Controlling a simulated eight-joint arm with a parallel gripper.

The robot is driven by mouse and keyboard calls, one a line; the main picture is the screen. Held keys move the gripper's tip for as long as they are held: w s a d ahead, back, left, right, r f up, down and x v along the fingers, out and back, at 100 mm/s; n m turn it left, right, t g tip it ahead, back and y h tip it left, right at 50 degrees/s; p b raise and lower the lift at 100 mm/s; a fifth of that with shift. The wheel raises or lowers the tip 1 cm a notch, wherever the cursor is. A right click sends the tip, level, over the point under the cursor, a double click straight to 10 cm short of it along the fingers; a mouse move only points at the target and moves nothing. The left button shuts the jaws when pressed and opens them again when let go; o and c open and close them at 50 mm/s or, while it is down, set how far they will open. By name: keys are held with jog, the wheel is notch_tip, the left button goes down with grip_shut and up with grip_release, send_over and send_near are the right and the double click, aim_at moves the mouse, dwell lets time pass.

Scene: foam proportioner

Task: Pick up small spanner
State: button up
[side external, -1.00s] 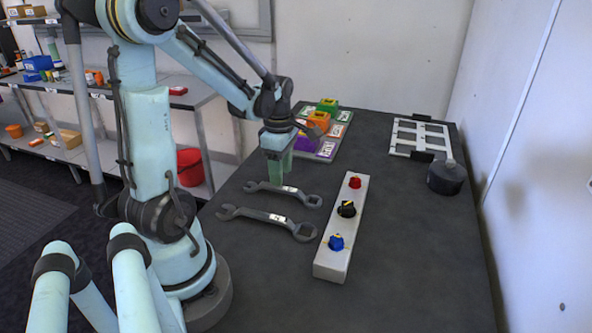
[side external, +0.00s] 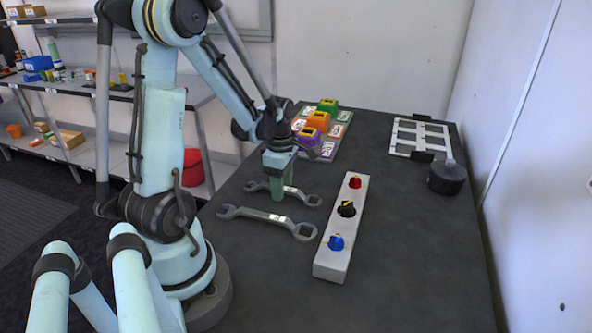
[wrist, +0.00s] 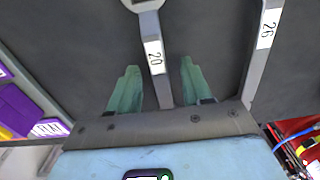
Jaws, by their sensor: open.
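The small spanner (side external: 311,199) lies flat on the dark table, the farther of two grey spanners in the side view. In the wrist view the small spanner (wrist: 150,27), labelled 20, runs lengthwise between my green fingers. My gripper (side external: 279,190) is open over its handle, with one finger on each side in the wrist view (wrist: 158,68). The fingers hide the middle of the handle in the side view. I cannot tell how far the fingertips are above the table.
A larger spanner (side external: 251,214), labelled 26 in the wrist view (wrist: 266,35), lies close beside it. A white control box (side external: 332,264) with red, black and blue knobs stands to the right. Coloured blocks on a board (side external: 327,151) are behind. The table's right front is clear.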

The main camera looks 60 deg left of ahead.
jog(key=shift+f, duration=0.2)
dwell(0.3)
grip_shut()
